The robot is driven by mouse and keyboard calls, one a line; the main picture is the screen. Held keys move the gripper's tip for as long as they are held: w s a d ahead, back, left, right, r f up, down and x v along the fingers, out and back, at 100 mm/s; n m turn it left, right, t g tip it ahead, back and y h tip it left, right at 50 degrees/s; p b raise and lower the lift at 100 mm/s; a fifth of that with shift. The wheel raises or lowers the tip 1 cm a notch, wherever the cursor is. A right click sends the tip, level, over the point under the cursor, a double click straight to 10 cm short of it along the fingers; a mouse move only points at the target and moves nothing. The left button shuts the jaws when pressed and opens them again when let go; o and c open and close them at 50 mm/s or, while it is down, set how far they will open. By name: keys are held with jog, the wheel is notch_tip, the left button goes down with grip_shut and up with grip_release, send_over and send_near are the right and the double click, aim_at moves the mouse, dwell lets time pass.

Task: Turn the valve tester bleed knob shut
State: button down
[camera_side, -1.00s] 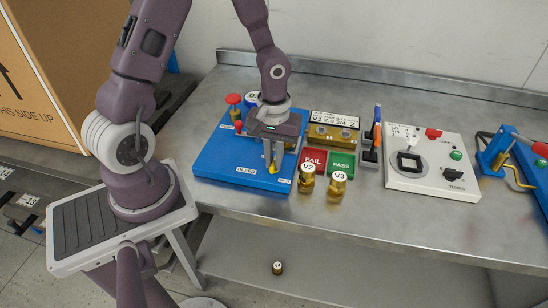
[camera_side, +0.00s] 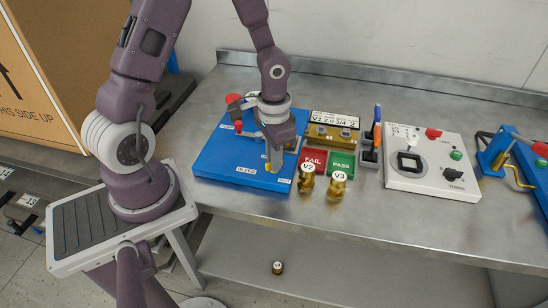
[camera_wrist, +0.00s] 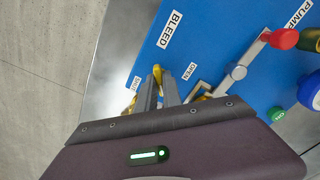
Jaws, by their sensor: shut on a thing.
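The valve tester is a blue panel (camera_side: 215,160) on the bench. Its yellow bleed knob shows as a small tip (camera_wrist: 157,73) just beyond my fingers in the wrist view. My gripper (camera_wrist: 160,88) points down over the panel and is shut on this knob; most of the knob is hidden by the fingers. The knob's visible tip lies between the SHUT label (camera_wrist: 134,83) and the OPEN label (camera_wrist: 189,71), below the BLEED label (camera_wrist: 170,30). In the side view my gripper (camera_side: 270,160) is low over the panel's right part.
A red-ended pump lever (camera_wrist: 283,39) and a green part (camera_wrist: 276,114) are close to my gripper. Brass valves V2 (camera_side: 306,180) and V3 (camera_side: 337,187) stand right of the panel, by red and green FAIL and PASS pads. Another valve (camera_side: 277,268) lies lower down.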

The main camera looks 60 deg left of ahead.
jog(key=m, duration=0.4)
jog(key=shift+m, duration=2.2)
jog(key=c, duration=1.5)
grip_release()
jog(key=shift+r, duration=0.1)
notch_tip(320, 180, up, 7)
jog(key=shift+r, duration=0.15)
jog(key=s+d+r+n+t, duration=0.2)
jog(key=s+d+r+n, duration=0.1)
jog(key=s+r, duration=0.4)
jog(key=s+d+r+n+t, duration=0.3)
jog(key=s+r+n, duration=0.3)
jog(key=r, duration=0.3)
jog(key=shift+s+r+t, duration=0.25)
jog(key=shift+s+t, duration=0.05)
jog(key=shift+s, duration=0.2)
